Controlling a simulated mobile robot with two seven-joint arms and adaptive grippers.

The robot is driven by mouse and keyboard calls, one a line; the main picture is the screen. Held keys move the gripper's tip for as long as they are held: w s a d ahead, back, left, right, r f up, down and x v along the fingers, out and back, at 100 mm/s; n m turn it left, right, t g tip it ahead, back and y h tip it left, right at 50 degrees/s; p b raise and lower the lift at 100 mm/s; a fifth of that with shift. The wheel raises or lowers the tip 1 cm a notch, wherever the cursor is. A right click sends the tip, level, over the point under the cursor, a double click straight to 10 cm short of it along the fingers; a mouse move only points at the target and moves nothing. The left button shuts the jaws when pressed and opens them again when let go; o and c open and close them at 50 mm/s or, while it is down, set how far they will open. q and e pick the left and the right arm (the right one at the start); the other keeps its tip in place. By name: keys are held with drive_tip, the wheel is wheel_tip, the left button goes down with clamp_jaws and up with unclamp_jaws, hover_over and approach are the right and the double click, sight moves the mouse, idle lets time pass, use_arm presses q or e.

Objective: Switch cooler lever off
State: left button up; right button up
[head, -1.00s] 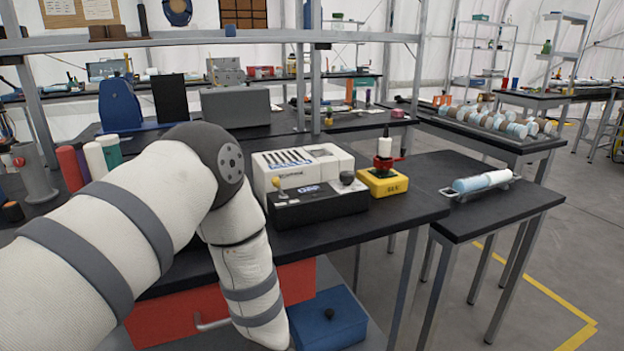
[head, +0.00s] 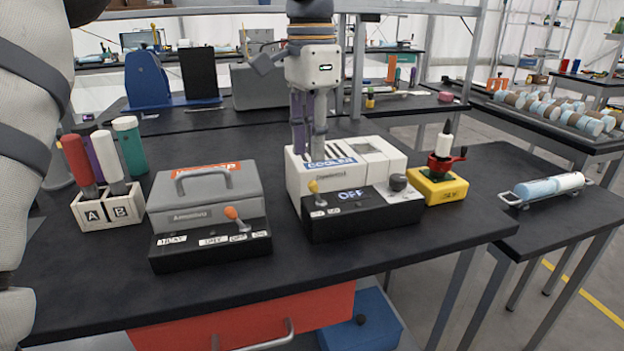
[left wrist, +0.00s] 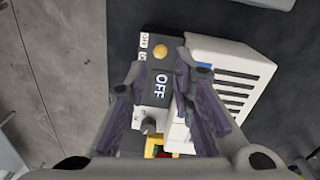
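The cooler (head: 375,165) is a white box with a black front panel (head: 365,215). Its display reads OFF in blue in the head view and also shows in the left wrist view (left wrist: 161,85). The yellow-knobbed lever (head: 313,187) is at the panel's left end, above small white labels; its knob also shows in the left wrist view (left wrist: 160,51). My left gripper (head: 309,152) points down over the cooler's left part, fingers apart with nothing between them. In the left wrist view its fingers (left wrist: 159,73) flank the display, with the lever knob beyond the tips. My right gripper is not in view.
A grey heater-like box (head: 207,200) with an orange lever stands left of the cooler. A white holder (head: 108,210) with bottles is farther left. A yellow device (head: 437,187) with a red crank stands right. Black table (head: 420,240) is bare in front.

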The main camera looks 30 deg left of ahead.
sight(309, 183)
use_arm(q)
wheel_tip(309, 183, down, 8)
drive_tip(key=shift+d+f, duration=0.1)
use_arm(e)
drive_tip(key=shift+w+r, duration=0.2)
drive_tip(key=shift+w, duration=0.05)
use_arm(q)
clamp_jaws()
drive_tip(key=shift+s+r+t+h+p, duration=0.25)
drive_tip(key=shift+r+t+h+p, duration=0.05)
drive_tip(key=shift+t+p, duration=0.15)
drive_tip(key=shift+a+f, duration=0.1)
drive_tip(key=shift+a, duration=0.1)
drive_tip(key=shift+w+f, duration=0.15)
drive_tip(key=shift+f, duration=0.05)
unclamp_jaws()
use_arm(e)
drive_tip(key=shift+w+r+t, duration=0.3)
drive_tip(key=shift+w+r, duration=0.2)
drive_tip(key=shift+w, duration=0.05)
